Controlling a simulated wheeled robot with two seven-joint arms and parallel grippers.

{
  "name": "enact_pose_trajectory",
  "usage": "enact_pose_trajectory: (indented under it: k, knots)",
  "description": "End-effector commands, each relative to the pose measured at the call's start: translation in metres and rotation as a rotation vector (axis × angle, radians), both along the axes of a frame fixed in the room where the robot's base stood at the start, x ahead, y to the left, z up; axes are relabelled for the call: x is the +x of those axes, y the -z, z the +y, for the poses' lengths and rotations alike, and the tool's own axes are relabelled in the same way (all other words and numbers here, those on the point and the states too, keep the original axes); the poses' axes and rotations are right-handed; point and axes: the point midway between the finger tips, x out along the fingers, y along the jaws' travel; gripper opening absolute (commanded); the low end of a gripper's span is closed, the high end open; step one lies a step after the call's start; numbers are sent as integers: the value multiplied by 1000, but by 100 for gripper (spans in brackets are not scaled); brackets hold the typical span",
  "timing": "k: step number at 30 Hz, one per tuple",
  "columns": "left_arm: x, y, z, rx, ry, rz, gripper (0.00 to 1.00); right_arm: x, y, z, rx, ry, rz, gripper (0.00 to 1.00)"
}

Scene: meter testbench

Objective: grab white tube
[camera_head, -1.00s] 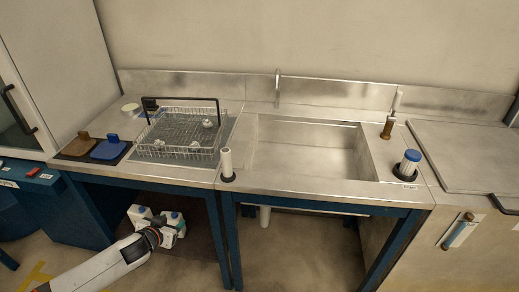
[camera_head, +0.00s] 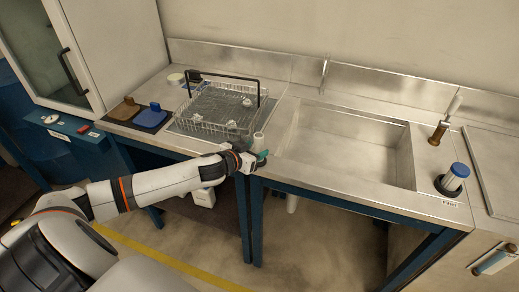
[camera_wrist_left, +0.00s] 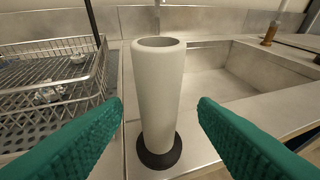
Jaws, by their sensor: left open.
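The white tube (camera_wrist_left: 158,95) stands upright in a black base ring (camera_wrist_left: 160,152) on the steel counter, left of the sink. In the head view only its upper part (camera_head: 259,138) shows behind my left gripper (camera_head: 261,157). In the left wrist view my left gripper (camera_wrist_left: 160,130) is open, with one green finger on each side of the tube. Gaps show between the tube and both fingers. The tube appears ahead of the fingertips, and I cannot tell the exact distance. My right gripper is not in view.
A wire basket (camera_head: 215,105) with a black handle stands left of the tube. The sink (camera_head: 350,145) lies to the right. A blue-capped cylinder (camera_head: 453,178) and a brown-based tube (camera_head: 437,134) stand right of the sink.

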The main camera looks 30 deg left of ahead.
Motion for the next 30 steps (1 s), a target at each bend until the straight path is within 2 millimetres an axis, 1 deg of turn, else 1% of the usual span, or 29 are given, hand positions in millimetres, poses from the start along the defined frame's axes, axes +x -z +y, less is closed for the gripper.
enact_pose_trajectory:
  k: [5,9,12,15,24,29,30]
  knots:
    - [11,4,0,0,0,-1,54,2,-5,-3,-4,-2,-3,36]
    - [28,12,0,0,-1,-1,54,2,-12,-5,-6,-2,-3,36]
    - [39,18,0,-1,0,-1,54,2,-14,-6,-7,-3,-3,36]
    - [45,22,-1,-1,0,0,54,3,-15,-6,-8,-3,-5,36]
    - [48,24,-1,1,1,0,54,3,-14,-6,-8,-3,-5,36]
    - [48,24,0,1,0,0,27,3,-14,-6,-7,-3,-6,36]
    - [48,24,0,1,0,0,21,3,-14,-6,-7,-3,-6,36]
